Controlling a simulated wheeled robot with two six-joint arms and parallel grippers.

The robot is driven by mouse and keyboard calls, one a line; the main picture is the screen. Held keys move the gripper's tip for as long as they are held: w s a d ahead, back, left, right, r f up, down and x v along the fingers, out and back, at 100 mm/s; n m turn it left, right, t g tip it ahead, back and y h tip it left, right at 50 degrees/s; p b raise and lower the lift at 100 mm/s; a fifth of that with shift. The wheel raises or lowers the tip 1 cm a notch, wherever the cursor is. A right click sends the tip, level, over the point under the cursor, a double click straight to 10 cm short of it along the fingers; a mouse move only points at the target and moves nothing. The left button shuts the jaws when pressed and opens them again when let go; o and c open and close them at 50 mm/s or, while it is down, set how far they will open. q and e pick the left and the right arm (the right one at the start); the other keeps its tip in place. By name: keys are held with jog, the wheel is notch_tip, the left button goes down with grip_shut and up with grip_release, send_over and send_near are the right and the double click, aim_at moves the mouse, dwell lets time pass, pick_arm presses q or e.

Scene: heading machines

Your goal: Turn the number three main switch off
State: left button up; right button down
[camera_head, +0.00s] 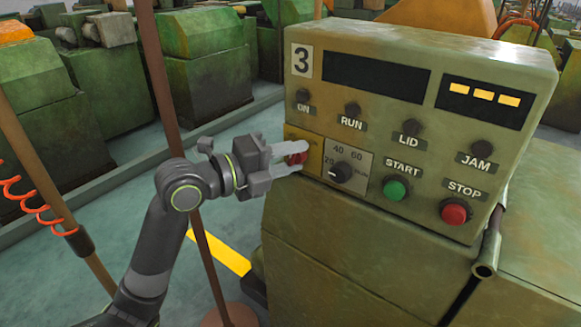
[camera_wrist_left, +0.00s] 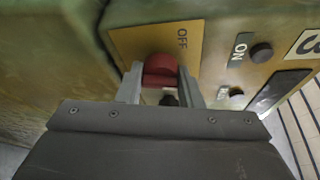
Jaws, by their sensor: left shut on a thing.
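The number three machine's control box (camera_head: 430,55) carries a "3" label (camera_head: 301,61) at its upper left. The main switch has a red knob (camera_head: 296,158) on a yellow plate (camera_head: 315,160) at the box's lower left corner. My left gripper (camera_head: 303,157) reaches it from the left and is shut on the red knob. In the left wrist view the red knob (camera_wrist_left: 160,70) sits between the two fingers, with the word OFF (camera_wrist_left: 182,37) beside it on the plate. The fingers hide part of the knob, and its exact setting cannot be told. My right gripper is not in view.
Close to the right of the switch are a black dial (camera_head: 341,172), a green START button (camera_head: 395,190) and a red STOP button (camera_head: 454,212). A brown post (camera_head: 160,75) stands behind my left arm. Green machines (camera_head: 205,65) fill the background.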

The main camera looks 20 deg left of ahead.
pick_arm(q)
jog(key=shift+f+n+t+h+b, duration=0.15)
jog(key=shift+n+t+b, duration=0.05)
jog(key=shift+n+b, duration=0.35)
jog(key=shift+f+n+t+h+b, duration=0.1)
jog(key=shift+n+t+h+b, duration=0.1)
jog(key=shift+n+b, duration=0.35)
jog(key=n+b, duration=0.1)
jog(key=n, duration=0.2)
jog(key=shift+t+h, duration=0.35)
jog(key=shift+t, duration=0.05)
jog(key=n+t+b, duration=0.1)
jog(key=n+t, duration=0.1)
jog(key=n, duration=0.3)
jog(key=shift+r, duration=0.1)
jog(key=shift+n+t, duration=0.3)
jog(key=shift+n, duration=0.5)
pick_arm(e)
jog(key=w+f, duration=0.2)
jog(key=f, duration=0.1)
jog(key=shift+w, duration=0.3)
pick_arm(q)
jog(key=shift+n, duration=0.3)
jog(key=o, duration=1)
jog(key=shift+s, duration=0.1)
